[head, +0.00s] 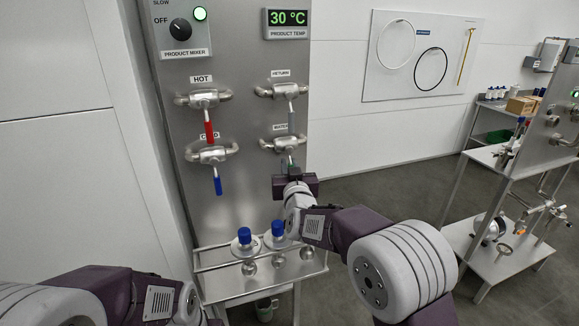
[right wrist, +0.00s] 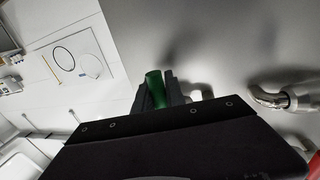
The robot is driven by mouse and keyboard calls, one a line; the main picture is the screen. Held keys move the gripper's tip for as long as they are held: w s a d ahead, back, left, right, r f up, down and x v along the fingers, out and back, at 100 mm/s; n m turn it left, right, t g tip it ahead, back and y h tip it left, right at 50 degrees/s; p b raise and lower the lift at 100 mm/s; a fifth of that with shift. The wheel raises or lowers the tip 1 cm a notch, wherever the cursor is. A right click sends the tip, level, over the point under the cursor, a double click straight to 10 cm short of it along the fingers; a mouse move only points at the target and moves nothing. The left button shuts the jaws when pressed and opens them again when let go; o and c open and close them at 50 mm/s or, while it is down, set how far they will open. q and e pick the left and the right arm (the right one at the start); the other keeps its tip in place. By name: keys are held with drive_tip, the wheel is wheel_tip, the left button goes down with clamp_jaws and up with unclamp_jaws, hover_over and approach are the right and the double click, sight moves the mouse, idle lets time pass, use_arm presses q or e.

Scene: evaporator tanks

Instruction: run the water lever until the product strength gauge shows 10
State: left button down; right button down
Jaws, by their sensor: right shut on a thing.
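The water valve (head: 287,143) sits at the lower right of the valve group on the steel panel, under a partly blurred label. Its lever points down into my right gripper (head: 291,173), which is shut on it. In the right wrist view the green lever handle (right wrist: 156,88) shows between the dark fingers of my right gripper (right wrist: 162,97). The product strength gauge is not in view. My left arm comes in at the lower left; its gripper does not show.
The return valve (head: 285,91) is just above. The hot valve's red lever (head: 209,131) and the cold valve's blue lever (head: 218,186) hang to the left. A steel shelf (head: 222,294) below holds blue-capped bottles (head: 243,241). A product temperature display (head: 287,23) reads 30 °C.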

drive_tip(key=a+m, duration=0.1)
drive_tip(key=m, duration=0.1)
drive_tip(key=a+m+g, duration=0.1)
drive_tip(key=m, duration=0.1)
drive_tip(key=s+a+r+m, duration=0.1)
drive_tip(key=m, duration=0.2)
drive_tip(key=shift+s+a, duration=0.1)
drive_tip(key=shift+a, duration=0.2)
drive_tip(key=m, duration=0.1)
drive_tip(key=a+r+m+y, duration=0.1)
drive_tip(key=m+g, duration=0.1)
drive_tip(key=m, duration=0.1)
drive_tip(key=shift+s+a+r, duration=0.2)
drive_tip(key=shift+r, duration=0.05)
drive_tip(key=shift+s+a+r+m+g+y, duration=0.1)
drive_tip(key=shift+a+r+m+g+y, duration=0.1)
drive_tip(key=shift+r+m+y, duration=0.45)
drive_tip(key=shift+s+a+r+m+g+y, duration=0.1)
drive_tip(key=shift+a+r+m, duration=0.15)
drive_tip(key=shift+m, duration=0.8)
drive_tip(key=shift+r, duration=0.15)
drive_tip(key=c, duration=1.4)
unclamp_jaws()
drive_tip(key=shift+w, duration=0.1)
drive_tip(key=v, duration=0.9)
drive_tip(key=shift+b, duration=0.4)
